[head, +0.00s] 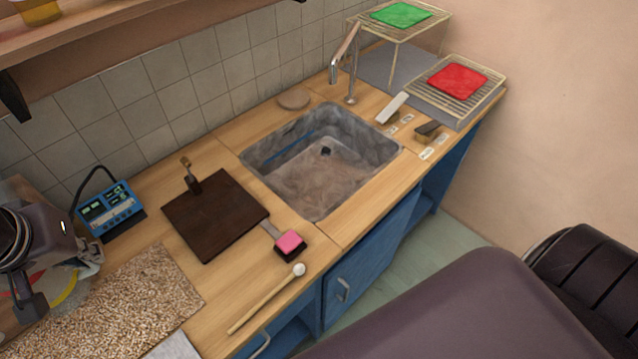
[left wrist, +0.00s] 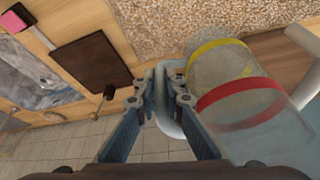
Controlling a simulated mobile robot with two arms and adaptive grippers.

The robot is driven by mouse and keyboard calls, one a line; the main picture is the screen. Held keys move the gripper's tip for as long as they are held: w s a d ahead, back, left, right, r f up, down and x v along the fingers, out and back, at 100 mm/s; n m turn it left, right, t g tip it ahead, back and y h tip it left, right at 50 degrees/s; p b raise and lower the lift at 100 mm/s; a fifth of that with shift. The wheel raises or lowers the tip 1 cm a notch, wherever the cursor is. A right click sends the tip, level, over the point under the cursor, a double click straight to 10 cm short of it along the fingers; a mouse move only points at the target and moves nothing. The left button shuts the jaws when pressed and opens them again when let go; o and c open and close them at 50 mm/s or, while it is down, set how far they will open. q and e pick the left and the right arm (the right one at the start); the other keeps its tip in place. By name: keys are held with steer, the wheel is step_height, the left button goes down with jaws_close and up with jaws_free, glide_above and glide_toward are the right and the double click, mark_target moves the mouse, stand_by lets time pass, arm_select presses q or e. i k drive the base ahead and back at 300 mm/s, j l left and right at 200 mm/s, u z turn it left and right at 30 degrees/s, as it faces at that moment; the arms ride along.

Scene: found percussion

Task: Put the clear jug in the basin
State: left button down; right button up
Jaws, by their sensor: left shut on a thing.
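The clear jug shows in the left wrist view (left wrist: 265,125) as a see-through round body with a red band and a yellow band. My left gripper (left wrist: 165,95) is shut on its pale handle, with the body to the right of the fingers. In the head view my left gripper (head: 28,300) is at the far left edge, and the jug is mostly hidden behind it; only bits of coloured band show. The basin (head: 318,185) is a grey stone-like sink set in the wooden counter, well to the right of the gripper. My right gripper is not in view.
The tap (head: 347,60) rises behind the basin. Wire racks (head: 450,95) stand at the right.

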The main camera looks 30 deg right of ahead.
mark_target(334, 182)
steer(key=i+l, duration=0.1)
steer(key=l, duration=0.3)
steer(key=i+l+z, duration=0.1)
steer(key=l, duration=0.3)
steer(key=i+l, duration=0.15)
steer(key=l, duration=0.25)
steer(key=i+l, duration=0.1)
steer(key=l, duration=0.35)
steer(key=i+l+z, duration=0.1)
steer(key=l, duration=0.3)
